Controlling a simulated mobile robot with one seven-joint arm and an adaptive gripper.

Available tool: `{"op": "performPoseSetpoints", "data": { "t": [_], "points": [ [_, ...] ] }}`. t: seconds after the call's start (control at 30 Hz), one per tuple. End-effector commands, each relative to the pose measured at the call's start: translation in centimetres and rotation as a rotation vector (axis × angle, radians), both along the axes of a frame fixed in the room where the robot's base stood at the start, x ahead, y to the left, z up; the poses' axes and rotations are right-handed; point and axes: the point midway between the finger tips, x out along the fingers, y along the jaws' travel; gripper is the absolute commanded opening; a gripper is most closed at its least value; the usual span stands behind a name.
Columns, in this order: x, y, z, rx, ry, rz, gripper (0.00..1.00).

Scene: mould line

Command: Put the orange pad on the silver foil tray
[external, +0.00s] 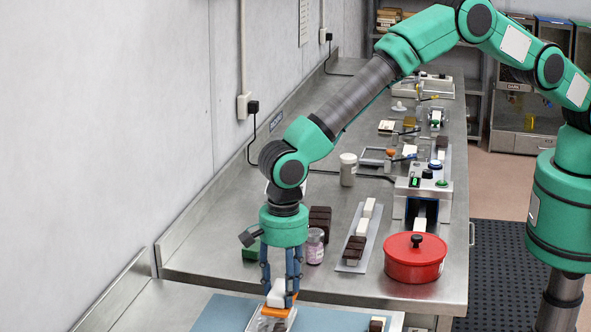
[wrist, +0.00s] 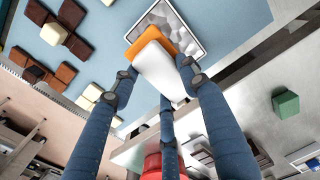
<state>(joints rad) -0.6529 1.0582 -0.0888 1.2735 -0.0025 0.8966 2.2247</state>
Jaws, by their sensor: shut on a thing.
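The orange pad (external: 291,298) shows below my gripper (external: 281,285), with a white block-like upper part (external: 276,290). In the wrist view the pad (wrist: 150,42) lies behind its white part (wrist: 160,72). My gripper (wrist: 160,85) has three blue fingers closed around the white part. The silver foil tray (external: 289,322) is directly under the pad at the bottom edge of the external view. In the wrist view the tray (wrist: 190,32) has a pale rim and crinkled grey inside, partly hidden by the pad. I cannot tell whether the pad touches the tray.
The tray is on a blue mat (external: 218,314). Brown and white blocks (wrist: 66,73) lie on the mat. A red pot (external: 414,262), a jar (external: 315,248) and a long tray of blocks (external: 343,264) stand on the steel bench behind. Bare mat lies left of the tray.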

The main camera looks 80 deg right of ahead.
Motion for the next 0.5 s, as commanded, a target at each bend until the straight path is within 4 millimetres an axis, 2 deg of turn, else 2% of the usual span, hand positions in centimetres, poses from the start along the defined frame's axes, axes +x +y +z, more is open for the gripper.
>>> {"op": "performPoseSetpoints", "data": {
  "t": [0.2, 0.5],
  "points": [
    [1.5, 1.1, -0.2, 0.001, -0.001, 0.000, 0.18],
    [1.8, 1.3, -0.2, 0.001, -0.001, 0.000, 0.18]
  ]
}}
